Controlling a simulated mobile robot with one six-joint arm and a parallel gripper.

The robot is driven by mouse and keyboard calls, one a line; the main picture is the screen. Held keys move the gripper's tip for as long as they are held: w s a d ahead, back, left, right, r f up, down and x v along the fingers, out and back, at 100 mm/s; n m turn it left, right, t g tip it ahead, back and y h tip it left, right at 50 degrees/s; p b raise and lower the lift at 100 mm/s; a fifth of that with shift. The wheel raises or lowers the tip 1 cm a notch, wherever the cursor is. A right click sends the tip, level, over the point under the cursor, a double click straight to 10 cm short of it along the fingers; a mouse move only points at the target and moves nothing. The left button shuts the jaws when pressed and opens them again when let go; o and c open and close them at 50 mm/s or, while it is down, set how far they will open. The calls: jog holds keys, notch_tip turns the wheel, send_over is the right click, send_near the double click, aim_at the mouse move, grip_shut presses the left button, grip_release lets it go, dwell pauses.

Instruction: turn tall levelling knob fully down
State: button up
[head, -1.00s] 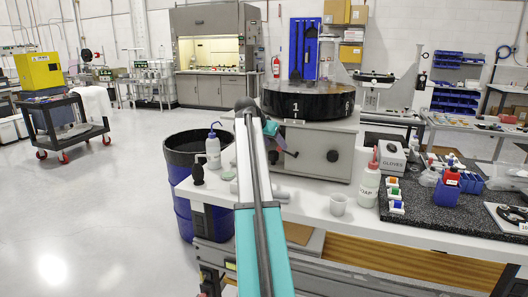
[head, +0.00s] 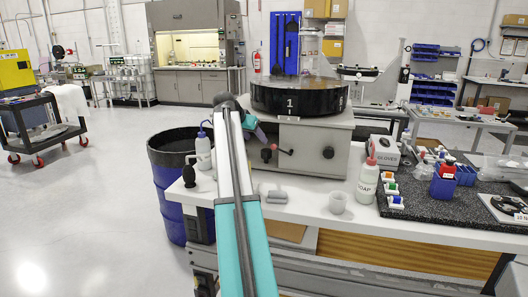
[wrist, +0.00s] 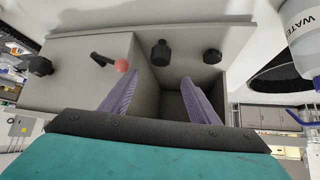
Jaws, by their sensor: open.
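A grey machine box (head: 305,150) with a round black top stands on the white bench. In the head view its front shows a black knob (head: 328,153), a red-tipped lever (head: 280,149) and another black knob (head: 266,155). In the wrist view the upper middle shows a taller black knob (wrist: 161,52), with a shorter one (wrist: 212,56) to its right. My gripper (wrist: 160,97) is open and empty; its two purple fingers stand apart below the taller knob, not touching it. I cannot tell for certain which knob is the levelling one. The head view shows my gripper only partly, behind my arm.
A wash bottle (head: 203,151) stands left of the box, also at the wrist view's right edge (wrist: 303,40). A blue drum (head: 168,190) is beside the bench. A soap bottle (head: 367,182) and a cup (head: 337,202) stand right.

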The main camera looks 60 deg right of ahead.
aim_at(266, 150)
jog(key=p+x, duration=0.1)
jog(key=x, duration=1.2)
jog(key=shift+d+f, duration=0.25)
jog(key=shift+f, duration=0.05)
jog(key=c, duration=1)
